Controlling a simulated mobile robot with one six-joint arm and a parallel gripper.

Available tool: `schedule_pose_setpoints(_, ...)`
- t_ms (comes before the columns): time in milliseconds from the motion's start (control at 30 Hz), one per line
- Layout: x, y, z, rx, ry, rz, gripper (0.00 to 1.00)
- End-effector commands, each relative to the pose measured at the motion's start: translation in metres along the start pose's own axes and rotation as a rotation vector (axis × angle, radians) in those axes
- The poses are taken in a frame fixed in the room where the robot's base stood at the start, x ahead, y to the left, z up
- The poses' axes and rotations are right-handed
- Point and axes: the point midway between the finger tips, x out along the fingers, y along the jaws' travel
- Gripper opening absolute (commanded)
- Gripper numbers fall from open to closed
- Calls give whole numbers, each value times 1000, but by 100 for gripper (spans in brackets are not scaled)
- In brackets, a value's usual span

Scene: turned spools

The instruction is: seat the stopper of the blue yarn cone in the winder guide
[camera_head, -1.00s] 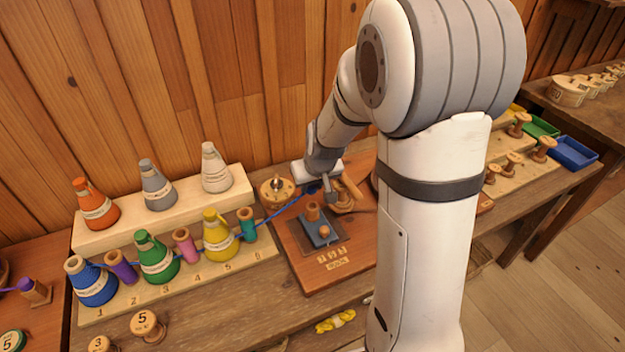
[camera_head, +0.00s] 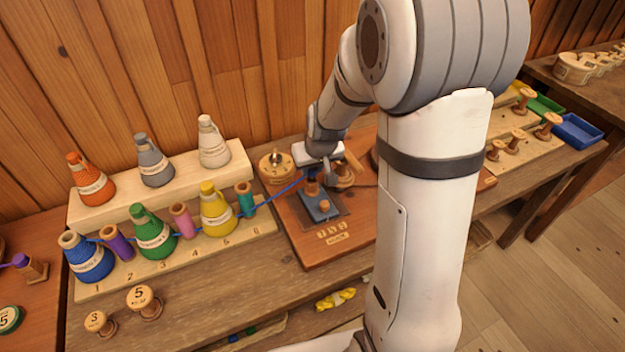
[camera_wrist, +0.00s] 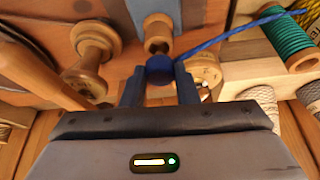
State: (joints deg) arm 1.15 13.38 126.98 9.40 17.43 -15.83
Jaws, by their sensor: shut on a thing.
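The blue yarn cone (camera_head: 88,260) stands at place 1 of the numbered rack, and its yarn runs right to my gripper. My gripper (camera_head: 322,176) is at the winder board, just above the winder guide. The guide is a blue-grey block (camera_head: 318,206) with a wooden collar on it. In the wrist view my gripper (camera_wrist: 160,84) is shut on the round dark blue stopper (camera_wrist: 160,69), with the blue yarn trailing off to the right. The guide's wooden collar (camera_wrist: 158,32) shows just beyond the stopper. I cannot tell whether they touch.
A wooden spool (camera_head: 345,172) stands close right of my gripper, and a round wooden piece with a metal pin (camera_head: 276,165) stands at left. Several other cones and spools fill the racks. The taut yarn crosses in front of the rack's right end.

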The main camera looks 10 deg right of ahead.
Motion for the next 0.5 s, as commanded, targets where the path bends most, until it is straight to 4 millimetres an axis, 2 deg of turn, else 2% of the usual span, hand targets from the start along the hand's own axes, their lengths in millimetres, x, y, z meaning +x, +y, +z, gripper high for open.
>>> schedule_pose_setpoints(500, 7, 1, 4, 1, -1, 0, 6)
